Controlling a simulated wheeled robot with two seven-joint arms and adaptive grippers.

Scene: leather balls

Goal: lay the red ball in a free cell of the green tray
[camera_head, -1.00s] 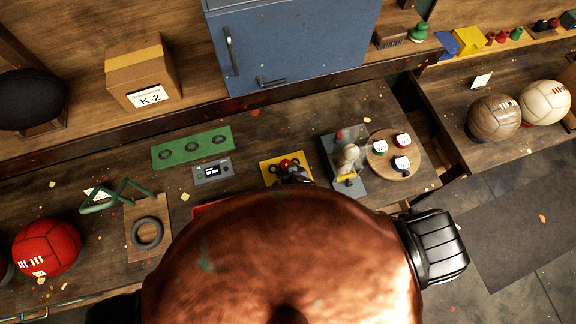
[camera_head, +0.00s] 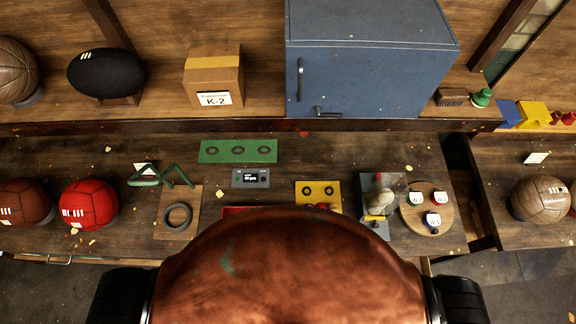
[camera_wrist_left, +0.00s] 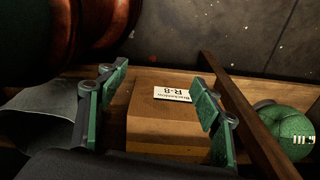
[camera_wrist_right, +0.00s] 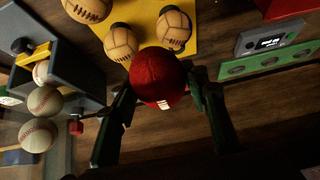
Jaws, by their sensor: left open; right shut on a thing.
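The red ball (camera_wrist_right: 158,78) is held between the fingers of my right gripper (camera_wrist_right: 162,100) in the right wrist view. It overlaps the yellow tray (camera_wrist_right: 200,42) and its tan balls there; I cannot tell how far it is lifted. The green tray (camera_head: 222,151) lies flat on the bench in the head view, with three dark ring cells, all empty. Its edge also shows at the upper right of the right wrist view (camera_wrist_right: 284,58). My left gripper (camera_wrist_left: 158,95) is open and empty, above a cardboard box marked R-8 (camera_wrist_left: 160,130). Neither gripper shows clearly in the head view.
A grey display box (camera_head: 250,178) lies between the green tray and the yellow tray (camera_head: 305,187). A stand with pale balls (camera_head: 377,205) and a round board (camera_head: 444,215) are to the right. A green triangle frame (camera_head: 145,181) and a ring board (camera_head: 190,195) are left.

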